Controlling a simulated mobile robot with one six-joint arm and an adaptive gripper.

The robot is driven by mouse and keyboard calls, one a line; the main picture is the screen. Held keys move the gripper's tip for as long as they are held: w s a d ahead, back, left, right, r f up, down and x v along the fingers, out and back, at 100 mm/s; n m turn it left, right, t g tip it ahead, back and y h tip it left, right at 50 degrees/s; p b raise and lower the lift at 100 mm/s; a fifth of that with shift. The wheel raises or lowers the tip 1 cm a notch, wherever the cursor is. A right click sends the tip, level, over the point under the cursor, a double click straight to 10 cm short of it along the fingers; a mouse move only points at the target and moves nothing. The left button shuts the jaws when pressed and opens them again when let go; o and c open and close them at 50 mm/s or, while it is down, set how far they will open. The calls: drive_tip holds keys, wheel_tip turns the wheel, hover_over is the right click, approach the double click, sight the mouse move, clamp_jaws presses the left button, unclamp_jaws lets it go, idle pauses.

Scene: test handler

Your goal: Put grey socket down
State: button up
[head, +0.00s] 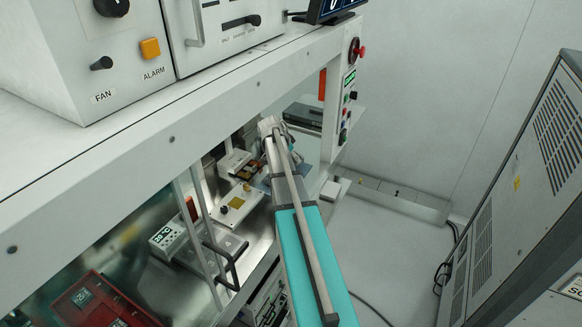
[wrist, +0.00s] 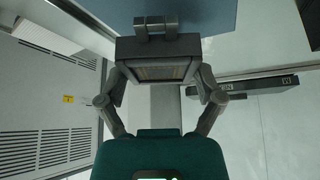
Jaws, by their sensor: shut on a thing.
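The grey socket (wrist: 153,47) is a dark grey box with a clip-like part on its far side and a tan ribbed face. It sits between the two fingers of my gripper (wrist: 156,78) in the wrist view, and the fingers are shut on it. A flat blue surface (wrist: 205,14) lies beyond the socket. I cannot tell whether the socket touches it. In the head view my arm reaches in under the white beam. My gripper and the socket are mostly hidden behind the arm there, near the blue surface (head: 262,184).
The white beam (head: 150,140) runs above. A control panel (head: 349,95) stands behind; a grey cabinet (head: 525,190) stands right.

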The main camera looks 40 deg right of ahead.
idle(0.3)
drive_tip(key=shift+w+d+f+b, duration=0.1)
drive_tip(key=shift+w+f+b, duration=0.3)
drive_tip(key=shift+f+b, duration=1.6)
drive_tip(key=shift+f, duration=0.1)
drive_tip(key=o, duration=1)
drive_tip(key=shift+r, duration=0.2)
drive_tip(key=shift+a+r+p, duration=0.2)
drive_tip(key=shift+r+p, duration=0.25)
drive_tip(key=shift+p, duration=0.05)
drive_tip(key=p+v, duration=0.4)
drive_tip(key=v, duration=0.1)
drive_tip(key=shift+r+p, duration=0.15)
drive_tip(key=shift+p, duration=0.2)
drive_tip(key=shift+p+v, duration=2.4)
drive_tip(key=shift+v, duration=0.45)
